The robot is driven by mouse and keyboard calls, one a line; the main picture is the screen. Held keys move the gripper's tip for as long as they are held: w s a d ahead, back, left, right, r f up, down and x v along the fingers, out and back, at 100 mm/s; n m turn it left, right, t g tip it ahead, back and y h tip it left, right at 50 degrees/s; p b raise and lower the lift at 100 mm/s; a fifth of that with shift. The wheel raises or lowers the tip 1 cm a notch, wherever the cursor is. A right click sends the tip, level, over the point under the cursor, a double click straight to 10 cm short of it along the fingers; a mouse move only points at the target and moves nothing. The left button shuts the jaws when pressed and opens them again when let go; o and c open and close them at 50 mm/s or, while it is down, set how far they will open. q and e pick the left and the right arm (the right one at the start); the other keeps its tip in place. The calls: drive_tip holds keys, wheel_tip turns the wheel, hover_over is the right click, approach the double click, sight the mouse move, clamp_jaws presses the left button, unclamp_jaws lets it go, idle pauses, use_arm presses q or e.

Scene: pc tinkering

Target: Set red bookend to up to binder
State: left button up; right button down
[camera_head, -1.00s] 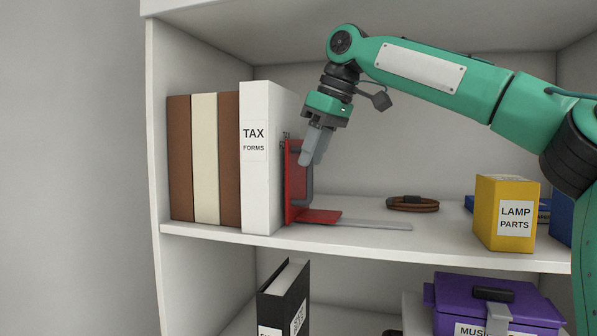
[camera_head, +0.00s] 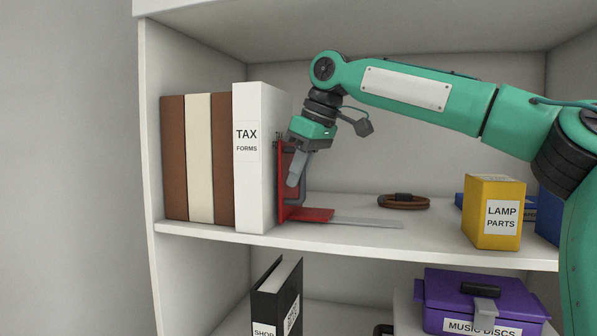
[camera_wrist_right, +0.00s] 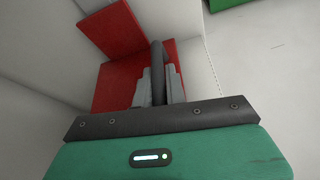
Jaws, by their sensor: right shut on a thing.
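The red bookend (camera_head: 308,215) stands upright on the upper shelf, its foot pointing right. Its upright plate is just right of the white TAX FORMS binder (camera_head: 247,190); I cannot tell whether they touch. My right gripper (camera_head: 295,180) reaches down from the right and is shut on the bookend's dark handle. In the right wrist view, the dark handle (camera_wrist_right: 158,62) sits between the fingers, with the red bookend (camera_wrist_right: 122,80) behind. The left gripper is not in view.
Brown and cream books (camera_head: 200,160) stand left of the binder. A flat grey strip (camera_head: 370,222) lies right of the bookend's foot. A coiled brown cable (camera_head: 404,203) and a yellow LAMP PARTS box (camera_head: 484,190) are farther right. A purple box (camera_head: 465,300) is below.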

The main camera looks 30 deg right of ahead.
drive_tip(key=shift+r, duration=0.15)
drive_tip(key=shift+w+a, duration=0.3)
drive_tip(key=shift+w, duration=0.1)
drive_tip(key=c, duration=1.8)
unclamp_jaws()
drive_tip(key=o, duration=0.3)
drive_tip(key=shift+s+d, duration=0.1)
drive_tip(key=shift+o, duration=0.2)
drive_tip(key=shift+s+d, duration=0.2)
drive_tip(key=shift+s, duration=0.1)
drive_tip(key=shift+r, duration=0.4)
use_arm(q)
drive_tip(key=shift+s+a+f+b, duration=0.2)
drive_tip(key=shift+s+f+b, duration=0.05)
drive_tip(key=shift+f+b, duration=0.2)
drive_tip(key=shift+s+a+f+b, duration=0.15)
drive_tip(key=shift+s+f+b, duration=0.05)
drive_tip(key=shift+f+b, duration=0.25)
use_arm(e)
drive_tip(key=v, duration=0.6)
drive_tip(key=shift+s+r, duration=0.25)
drive_tip(key=shift+r, duration=0.05)
